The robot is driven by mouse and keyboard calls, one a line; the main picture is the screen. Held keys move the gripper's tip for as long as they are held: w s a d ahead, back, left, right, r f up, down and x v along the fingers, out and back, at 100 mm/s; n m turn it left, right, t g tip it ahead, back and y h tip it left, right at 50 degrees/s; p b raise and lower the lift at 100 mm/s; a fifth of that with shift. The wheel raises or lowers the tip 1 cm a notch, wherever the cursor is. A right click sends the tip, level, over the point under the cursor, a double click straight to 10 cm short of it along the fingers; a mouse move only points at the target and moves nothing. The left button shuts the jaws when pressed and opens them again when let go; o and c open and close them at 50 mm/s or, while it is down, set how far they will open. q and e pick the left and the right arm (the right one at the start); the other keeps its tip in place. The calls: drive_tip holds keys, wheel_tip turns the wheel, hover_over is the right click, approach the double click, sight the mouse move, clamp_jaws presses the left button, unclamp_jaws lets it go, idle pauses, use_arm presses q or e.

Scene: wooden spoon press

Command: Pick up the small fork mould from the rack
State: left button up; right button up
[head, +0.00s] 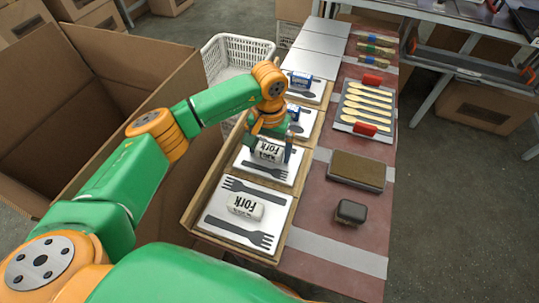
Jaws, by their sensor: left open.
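The wooden rack (187,217) holds a row of white cards with dark fork and spoon outlines. A white block lettered "Fork" (268,151), the farther of two, lies on a card with a fork outline. My left gripper (272,150) is open over this block, its fingers pointing down at either side of it. I cannot tell whether the fingers touch it. The other white "Fork" block (244,206) lies on the nearest card, between two larger fork outlines. My right gripper is not in view.
Blue-and-white blocks (300,80) lie on the farther spoon cards. To the right on the table are a tray of wooden spoons (365,107), a brown-topped block (357,170) and a small dark box (351,212). A large open carton (190,75) and white basket (225,54) stand left.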

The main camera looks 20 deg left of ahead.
use_arm(q)
clamp_jaws()
drive_tip(key=shift+w, duration=0.1)
